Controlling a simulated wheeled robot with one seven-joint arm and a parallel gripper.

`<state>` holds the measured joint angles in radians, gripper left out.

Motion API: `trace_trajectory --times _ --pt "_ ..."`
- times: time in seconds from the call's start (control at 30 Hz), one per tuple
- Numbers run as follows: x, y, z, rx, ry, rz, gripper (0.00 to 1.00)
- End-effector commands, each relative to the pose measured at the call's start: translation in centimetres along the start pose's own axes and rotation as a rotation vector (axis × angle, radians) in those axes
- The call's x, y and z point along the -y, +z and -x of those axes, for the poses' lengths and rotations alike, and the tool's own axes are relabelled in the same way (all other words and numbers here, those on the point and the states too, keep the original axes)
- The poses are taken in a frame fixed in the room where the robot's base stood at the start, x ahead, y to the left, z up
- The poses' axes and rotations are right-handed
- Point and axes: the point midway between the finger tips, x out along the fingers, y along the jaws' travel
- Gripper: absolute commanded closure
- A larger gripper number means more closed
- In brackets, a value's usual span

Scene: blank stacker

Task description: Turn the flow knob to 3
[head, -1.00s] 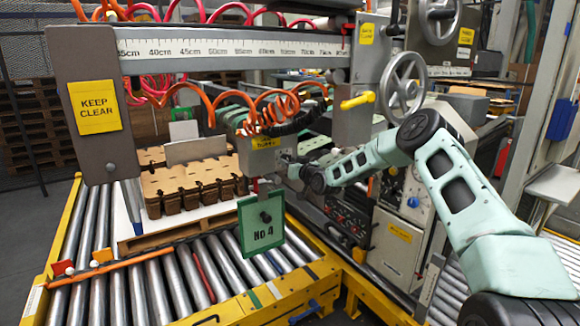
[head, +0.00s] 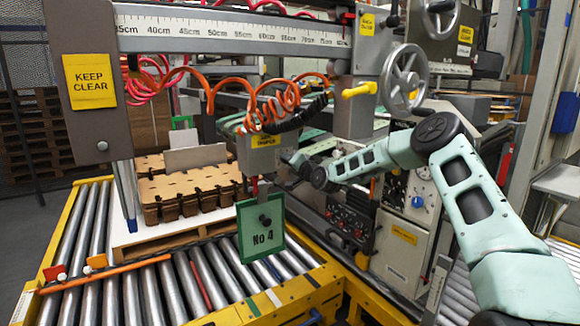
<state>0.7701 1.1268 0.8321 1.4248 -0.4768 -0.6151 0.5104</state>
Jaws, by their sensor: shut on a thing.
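The grey box with a yellow label (head: 263,141) hangs below the ruler beam, above the roller conveyor. My gripper (head: 291,163) is at the right side of this box, at the end of my pale green arm. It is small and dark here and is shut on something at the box. The flow knob is hidden behind the gripper and wrist, so its pointer and numbers cannot be read. A green plate marked No 4 (head: 262,228) hangs under the box.
Orange coiled hoses (head: 275,108) hang just above the box. A yellow-handled lever (head: 359,90) and a handwheel (head: 404,78) stand above my forearm. Stacked cardboard (head: 190,190) lies left on a pallet. A control panel with a blue knob (head: 418,202) is at the right.

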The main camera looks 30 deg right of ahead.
Motion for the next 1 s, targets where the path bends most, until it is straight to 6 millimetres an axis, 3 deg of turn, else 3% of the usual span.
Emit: trace_trajectory --times 0.67,0.7,0.77,1.0 --pt "0.03 -0.17 -0.01 -0.003 0.000 -0.067 0.89" --pt "0.04 -0.17 -0.01 -0.003 0.000 -0.067 0.64" --pt "0.03 -0.18 -0.01 -0.003 0.000 -0.067 0.47" --pt "0.02 -0.09 0.00 -0.001 0.000 -0.066 0.44"
